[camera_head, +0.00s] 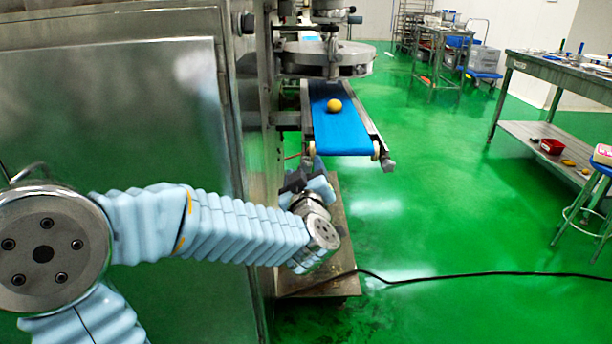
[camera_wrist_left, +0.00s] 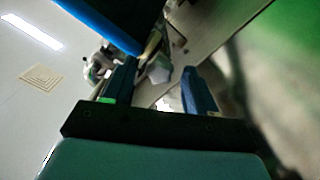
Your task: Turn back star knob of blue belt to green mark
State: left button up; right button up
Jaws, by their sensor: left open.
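The blue belt (camera_head: 340,130) runs out from the machine and carries a round yellow-orange piece (camera_head: 334,105). In the left wrist view the belt's blue edge (camera_wrist_left: 98,22) crosses the top. My left gripper (camera_head: 317,172) is below the belt's near end, partly hidden by my own wrist. In the left wrist view my left gripper (camera_wrist_left: 159,70) is open, fingers apart. A pale grey knob-like part (camera_wrist_left: 159,69) shows between or just beyond the fingertips; contact cannot be told. Whether it is the star knob is unclear. The green mark cannot be made out. My right gripper is out of view.
The steel machine body (camera_head: 262,100) stands left of the belt. A metal base plate (camera_head: 335,284) lies under my wrist. A black cable (camera_head: 450,275) crosses the green floor.

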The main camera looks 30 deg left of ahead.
pick_arm(q)
jog(key=b+v, duration=0.3)
jog(key=v, duration=1)
jog(key=shift+s+d, duration=0.25)
jog(key=shift+s, duration=0.05)
